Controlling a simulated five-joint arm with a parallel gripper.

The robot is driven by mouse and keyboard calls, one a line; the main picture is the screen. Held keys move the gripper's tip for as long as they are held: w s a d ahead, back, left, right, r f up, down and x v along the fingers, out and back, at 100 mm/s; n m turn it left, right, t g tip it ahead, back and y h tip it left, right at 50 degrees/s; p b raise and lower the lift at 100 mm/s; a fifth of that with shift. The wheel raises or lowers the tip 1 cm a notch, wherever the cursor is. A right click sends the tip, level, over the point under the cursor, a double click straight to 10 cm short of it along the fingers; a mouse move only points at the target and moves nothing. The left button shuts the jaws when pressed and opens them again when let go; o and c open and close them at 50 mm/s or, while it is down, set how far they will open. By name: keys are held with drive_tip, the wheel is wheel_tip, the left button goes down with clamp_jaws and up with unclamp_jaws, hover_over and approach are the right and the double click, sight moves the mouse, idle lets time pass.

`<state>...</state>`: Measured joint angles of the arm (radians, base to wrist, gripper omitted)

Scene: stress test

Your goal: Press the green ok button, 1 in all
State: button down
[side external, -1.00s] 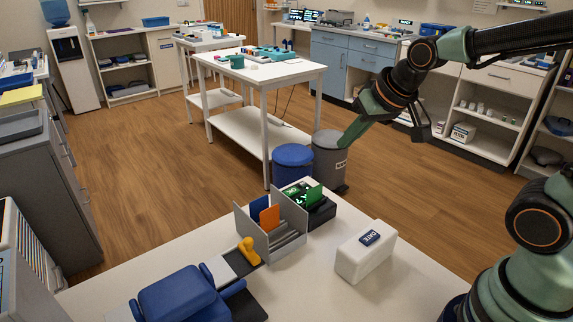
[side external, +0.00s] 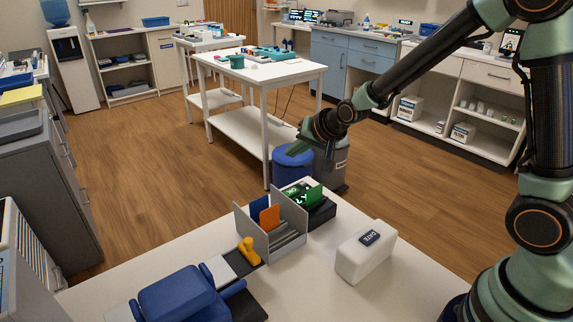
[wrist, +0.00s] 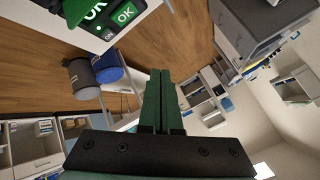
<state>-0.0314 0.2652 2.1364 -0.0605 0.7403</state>
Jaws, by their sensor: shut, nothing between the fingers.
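A dark device (side external: 322,213) stands at the back of the white table, behind a grey file sorter that hides part of it. Its lit green OK marks show small in the side view.
A yellow-handled stamp (side external: 249,251), a blue padded item (side external: 180,296) and a white box labelled DATE (side external: 366,257) share the table. Blue (side external: 293,168) and grey bins stand on the floor behind.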

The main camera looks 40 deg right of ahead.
sight(294, 194)
drive_tip(key=shift+f, duration=4.4)
drive_tip(key=shift+f, duration=0.15)
drive_tip(key=shift+f, duration=0.25)
drive_tip(key=shift+f, duration=0.4)
drive_tip(key=shift+r, duration=0.8)
drive_tip(key=shift+r, duration=2.5)
